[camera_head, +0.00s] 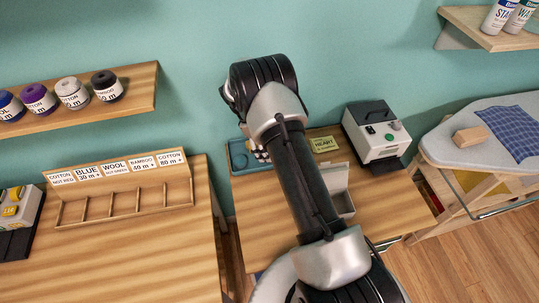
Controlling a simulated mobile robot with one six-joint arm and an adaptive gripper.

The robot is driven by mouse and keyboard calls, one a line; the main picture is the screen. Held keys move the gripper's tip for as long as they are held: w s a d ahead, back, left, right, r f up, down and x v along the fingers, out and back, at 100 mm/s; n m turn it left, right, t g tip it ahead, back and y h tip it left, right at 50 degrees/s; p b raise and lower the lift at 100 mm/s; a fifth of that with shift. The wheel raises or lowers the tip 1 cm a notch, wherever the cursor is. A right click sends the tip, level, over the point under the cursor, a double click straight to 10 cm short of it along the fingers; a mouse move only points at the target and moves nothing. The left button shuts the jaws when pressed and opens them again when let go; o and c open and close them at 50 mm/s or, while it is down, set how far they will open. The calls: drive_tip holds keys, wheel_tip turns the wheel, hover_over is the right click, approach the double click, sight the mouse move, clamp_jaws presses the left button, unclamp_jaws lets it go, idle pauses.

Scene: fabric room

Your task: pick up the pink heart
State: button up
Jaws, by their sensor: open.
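I see no pink heart in the head view. A yellow-green note (325,145) with a word that looks like "HEART" lies on the middle wooden table (262,220). A blue tray (239,157) is at that table's back left, partly hidden by my arm. A black-and-white checked piece (261,155) shows beside my arm near the tray. My arm crosses the middle of the view above this table. My gripper does not show.
A white-and-black machine (376,135) and a pale open box (338,188) stand on the middle table. A left table holds a labelled wooden rack (125,195). A shelf (138,90) carries several spools. An ironing board (480,150) holds blue checked cloth (512,130).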

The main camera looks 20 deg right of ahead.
drive_tip(key=shift+d+f, duration=0.15)
drive_tip(key=shift+f, duration=0.25)
drive_tip(key=shift+s, duration=0.1)
drive_tip(key=shift+c, duration=0.4)
drive_tip(key=c, duration=0.7)
drive_tip(key=shift+r, duration=0.15)
